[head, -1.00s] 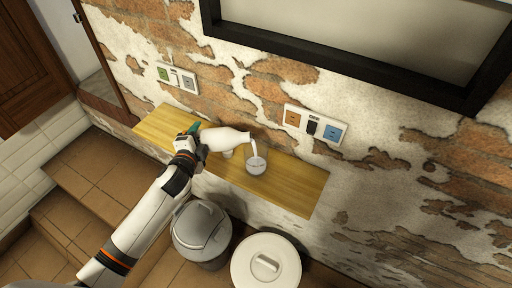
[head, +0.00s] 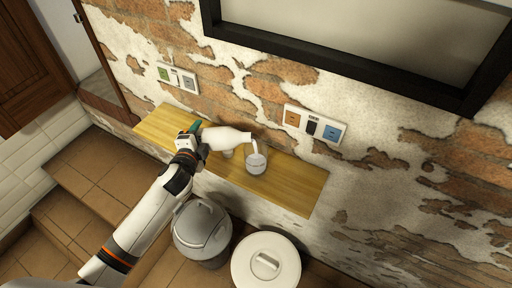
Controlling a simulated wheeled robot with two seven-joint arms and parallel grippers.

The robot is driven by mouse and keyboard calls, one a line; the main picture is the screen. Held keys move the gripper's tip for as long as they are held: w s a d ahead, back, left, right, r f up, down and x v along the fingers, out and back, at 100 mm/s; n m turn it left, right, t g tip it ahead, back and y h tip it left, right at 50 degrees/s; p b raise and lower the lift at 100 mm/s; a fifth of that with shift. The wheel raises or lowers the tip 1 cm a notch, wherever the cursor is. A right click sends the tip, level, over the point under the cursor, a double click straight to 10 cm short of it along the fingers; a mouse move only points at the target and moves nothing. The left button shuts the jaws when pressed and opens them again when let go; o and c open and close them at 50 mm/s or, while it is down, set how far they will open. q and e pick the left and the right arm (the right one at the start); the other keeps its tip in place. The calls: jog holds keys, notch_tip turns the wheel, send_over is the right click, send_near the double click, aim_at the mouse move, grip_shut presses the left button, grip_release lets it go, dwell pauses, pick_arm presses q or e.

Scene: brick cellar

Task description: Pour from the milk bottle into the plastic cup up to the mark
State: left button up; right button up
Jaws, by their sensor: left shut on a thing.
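The white milk bottle (head: 226,138) is tipped on its side in the head view, its mouth to the right. My left gripper (head: 196,139) is shut on it at its left end. A thin white stream runs from the bottle's mouth down into the clear plastic cup (head: 256,167). The cup stands upright on the wooden shelf (head: 295,190) and holds white milk. The mark on the cup is too small to make out. My right gripper is not in view.
A small whitish object (head: 228,153) sits on the shelf below the bottle, partly hidden. Wall socket panels (head: 315,125) are behind the shelf. A grey lidded bin (head: 202,232) and a white lidded bin (head: 266,263) stand below. The shelf's right part is clear.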

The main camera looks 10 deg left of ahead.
pick_arm(q)
jog(key=shift+r+p, duration=0.25)
jog(key=shift+p, duration=0.1)
dwell(1.7)
